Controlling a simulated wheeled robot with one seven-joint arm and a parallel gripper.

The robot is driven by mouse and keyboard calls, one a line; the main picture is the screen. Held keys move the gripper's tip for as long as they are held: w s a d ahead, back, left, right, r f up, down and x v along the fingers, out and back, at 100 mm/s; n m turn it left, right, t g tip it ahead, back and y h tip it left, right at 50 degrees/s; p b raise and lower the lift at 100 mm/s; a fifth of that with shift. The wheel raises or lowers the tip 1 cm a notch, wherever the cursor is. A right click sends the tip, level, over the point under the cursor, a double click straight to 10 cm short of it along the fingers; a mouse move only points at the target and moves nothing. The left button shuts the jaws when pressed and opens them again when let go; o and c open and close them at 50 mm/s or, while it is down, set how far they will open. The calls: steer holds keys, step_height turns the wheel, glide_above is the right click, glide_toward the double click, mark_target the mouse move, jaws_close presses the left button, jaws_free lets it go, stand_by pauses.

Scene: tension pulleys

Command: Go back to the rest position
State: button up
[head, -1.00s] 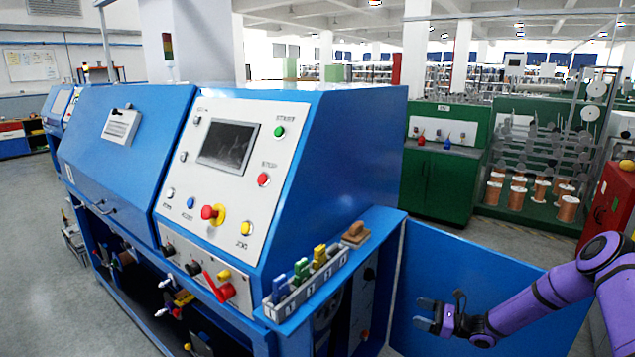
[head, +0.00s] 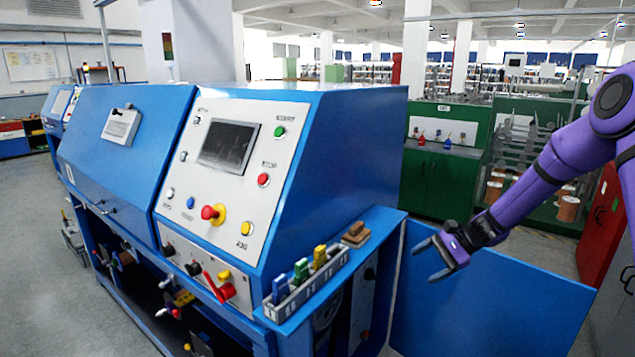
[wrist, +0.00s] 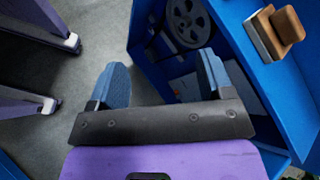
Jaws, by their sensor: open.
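My gripper (head: 437,262) is open and empty at the end of my purple arm, right of the blue machine (head: 340,160), in front of its open blue door panel (head: 490,300). In the wrist view its two blue-grey fingers (wrist: 163,88) stand apart with nothing between them. Grey floor and the machine's open lower bay show beyond the fingers.
A blue side shelf (head: 385,222) holds a grey rack (head: 300,287) with blue, green and yellow pieces, and a brown block (head: 355,234) behind it. The block also shows in the wrist view (wrist: 281,30). A green cabinet (head: 437,183) and red cabinet (head: 600,225) stand behind.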

steer(key=s+r+n+t+h, duration=0.3)
steer(key=s+r+n+h, duration=0.65)
steer(key=s+r, duration=1.55)
steer(key=s+d+r+n+t+h, duration=0.1)
steer(key=s+d+t+h, duration=0.1)
steer(key=s, duration=0.9)
steer(key=shift+d+r+t, duration=0.4)
steer(key=shift+d+t, duration=0.05)
steer(key=shift+t, duration=0.15)
steer(key=shift+n, duration=0.25)
